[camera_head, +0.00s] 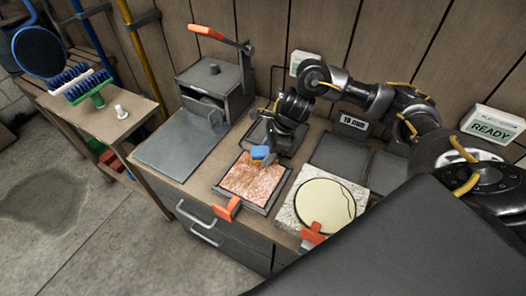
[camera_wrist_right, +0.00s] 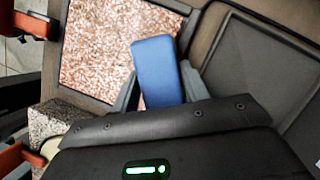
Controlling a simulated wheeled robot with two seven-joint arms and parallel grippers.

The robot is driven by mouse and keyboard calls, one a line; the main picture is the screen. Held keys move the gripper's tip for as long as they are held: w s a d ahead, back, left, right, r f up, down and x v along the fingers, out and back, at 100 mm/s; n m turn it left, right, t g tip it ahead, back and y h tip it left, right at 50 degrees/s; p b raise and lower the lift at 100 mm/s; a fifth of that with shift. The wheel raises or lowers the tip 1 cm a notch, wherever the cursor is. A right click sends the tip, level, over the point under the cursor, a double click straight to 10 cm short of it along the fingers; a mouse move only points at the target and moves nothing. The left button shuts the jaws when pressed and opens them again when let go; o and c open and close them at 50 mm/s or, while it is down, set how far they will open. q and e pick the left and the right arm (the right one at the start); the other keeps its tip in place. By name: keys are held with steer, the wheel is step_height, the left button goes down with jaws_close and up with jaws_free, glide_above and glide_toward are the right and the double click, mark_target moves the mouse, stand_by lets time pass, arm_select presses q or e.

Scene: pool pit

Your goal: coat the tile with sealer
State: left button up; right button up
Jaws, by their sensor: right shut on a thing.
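The tile (camera_head: 262,187), reddish and speckled, lies in a dark tray (camera_head: 222,190) on the workbench. It also fills the upper left of the right wrist view (camera_wrist_right: 110,40). My right gripper (camera_head: 268,159) is shut on a blue block (camera_head: 259,152), which looks like an applicator pad. The block is over the tile's far right part; I cannot tell whether it touches the surface. In the right wrist view the block (camera_wrist_right: 157,70) sits between the two grey fingers. The tile looks mottled, and I cannot make out a sealer coat. My left gripper is out of view.
A pale round disc (camera_head: 322,207) on a speckled slab lies right of the tile. Orange clamps (camera_head: 227,208) (camera_head: 314,234) stand at the front edge. A grey box with an orange-handled lever (camera_head: 215,85) stands behind left. Empty dark trays (camera_head: 340,153) lie behind. A READY sign (camera_head: 492,128) is at right.

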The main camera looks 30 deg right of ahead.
mark_target(249, 188)
steer(key=shift+s+d, duration=0.4)
steer(key=shift+s, duration=0.4)
steer(key=shift+s+a+f+p, duration=0.15)
steer(key=shift+s+a, duration=0.15)
steer(key=shift+a, duration=0.25)
steer(key=shift+s+a+r+p, duration=0.1)
steer(key=shift+s+a, duration=0.2)
steer(key=shift+a, duration=0.2)
steer(key=shift+s+a+f+p, duration=0.15)
steer(key=shift+s+a, duration=0.15)
steer(key=shift+a, duration=0.25)
steer(key=shift+r, duration=0.1)
steer(key=shift+s+a+r+p, duration=0.1)
steer(key=shift+s+a+p, duration=0.3)
steer(key=shift+a, duration=0.4)
steer(key=shift+s+a+p, duration=0.15)
steer(key=shift+s+a, duration=0.3)
steer(key=shift+a, duration=0.3)
steer(key=shift+s+a, duration=0.25)
steer(key=shift+a, duration=0.2)
steer(key=shift+s+a+p, duration=0.25)
steer(key=shift+s+a, duration=0.1)
steer(key=shift+a, duration=0.2)
steer(key=shift+s+a+p, duration=0.2)
steer(key=shift+s+a, duration=0.15)
steer(key=shift+a, duration=0.2)
